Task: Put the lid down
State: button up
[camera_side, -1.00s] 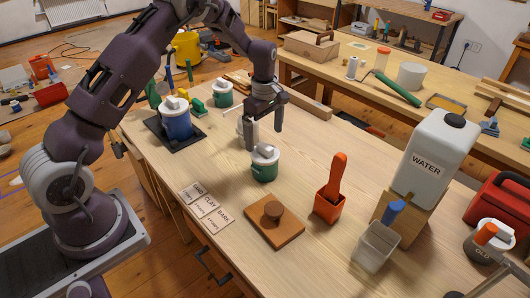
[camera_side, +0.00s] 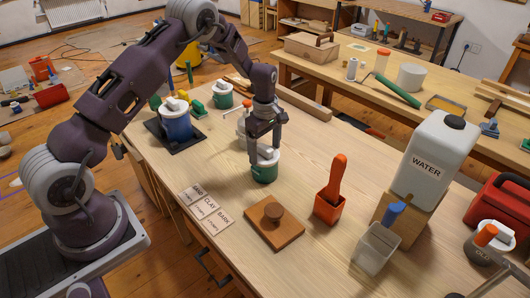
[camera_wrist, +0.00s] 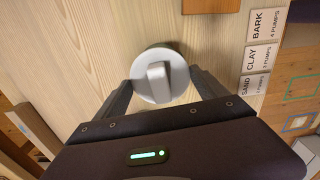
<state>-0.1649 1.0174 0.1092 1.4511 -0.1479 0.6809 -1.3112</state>
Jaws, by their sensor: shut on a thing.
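My gripper (camera_side: 265,148) is over the front green tub (camera_side: 264,172), with one finger on each side of its white lid. The round white lid (camera_side: 266,154) has a raised bar handle and appears to sit on the tub's rim. In the wrist view the lid (camera_wrist: 158,76) is between the fingertips of my gripper (camera_wrist: 160,85), which is shut on it. I cannot tell whether there is any gap between lid and tub.
A pale pot (camera_side: 241,126) stands close behind my gripper, partly hidden. Another green tub (camera_side: 222,96) and a blue tub (camera_side: 176,124) stand farther back.

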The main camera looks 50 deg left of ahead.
jog(key=r, duration=0.9)
jog(key=shift+s+a, duration=0.2)
jog(key=shift+s, duration=0.05)
jog(key=s+a+f, duration=0.3)
jog(key=s+f, duration=0.1)
jog(key=s, duration=0.3)
send_over(228, 191)
notch_tip(228, 191, down, 3)
jog(key=shift+m, duration=0.4)
notch_tip(228, 191, down, 10)
jog(key=shift+r, duration=0.15)
jog(key=o, duration=1.2)
jog(key=shift+o, duration=0.2)
